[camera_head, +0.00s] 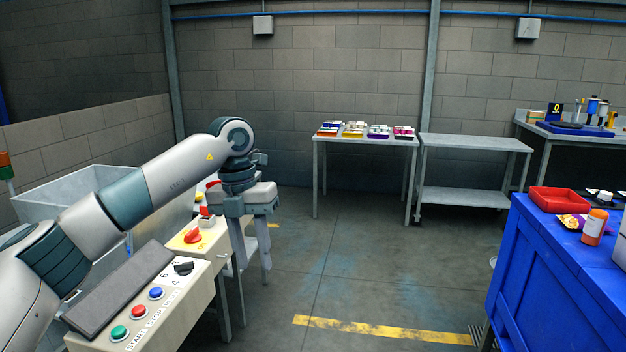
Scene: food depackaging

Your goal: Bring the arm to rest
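My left arm (165,180) comes in from the left edge, reaches up over the control panel and bends down at the wrist. My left gripper (254,264) points down beside the panel's right end, over the floor. Its two fingers are apart with nothing visible between them. My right gripper is not in view.
A control panel (192,318) with buttons and a grey metal bin (62,188) stand at the left. A table with colourful packages (352,130) and an empty metal table (470,143) stand by the back wall. A blue workbench (548,275) with a red tray (560,200) and an orange bottle (594,227) is at the right. The middle floor is clear.

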